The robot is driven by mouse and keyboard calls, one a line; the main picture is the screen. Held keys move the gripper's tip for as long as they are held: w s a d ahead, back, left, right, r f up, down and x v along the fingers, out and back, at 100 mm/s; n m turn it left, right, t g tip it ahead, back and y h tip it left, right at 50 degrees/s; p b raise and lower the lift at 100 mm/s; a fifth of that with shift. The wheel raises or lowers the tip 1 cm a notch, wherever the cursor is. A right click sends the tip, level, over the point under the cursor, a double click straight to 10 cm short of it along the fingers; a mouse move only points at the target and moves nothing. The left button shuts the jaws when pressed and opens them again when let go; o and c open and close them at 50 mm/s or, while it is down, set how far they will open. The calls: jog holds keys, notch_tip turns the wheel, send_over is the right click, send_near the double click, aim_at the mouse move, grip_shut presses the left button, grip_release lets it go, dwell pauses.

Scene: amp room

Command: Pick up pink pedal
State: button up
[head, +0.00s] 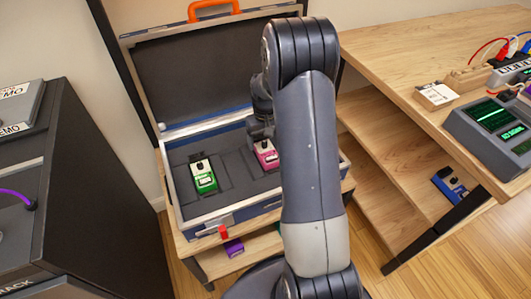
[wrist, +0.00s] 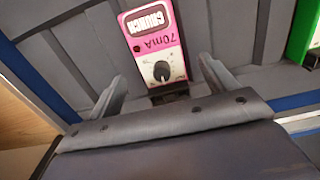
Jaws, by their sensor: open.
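The pink pedal (head: 266,155) lies in a slot of the open case, partly hidden by my arm in the head view. My gripper (wrist: 162,88) is open, with one finger on each side of the pedal's near end. The fingers look apart from the pedal; their exact height over it is unclear. In the head view my gripper is mostly hidden behind my arm, near the pedal.
A green pedal (head: 203,177) lies left of the pink one in the case (head: 215,213), whose lid stands open behind. A purple pedal (head: 234,247) and a blue pedal (head: 450,184) sit on lower shelves. A wooden desk (head: 400,50) stands right, a black rack (head: 90,200) left.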

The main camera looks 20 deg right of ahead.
aim_at(265, 143)
notch_tip(265, 143, down, 4)
jog(key=shift+r+b, duration=0.1)
jog(key=shift+b, duration=0.25)
jog(key=shift+c, duration=0.3)
jog(key=c, duration=1.3)
jog(key=shift+r, duration=0.1)
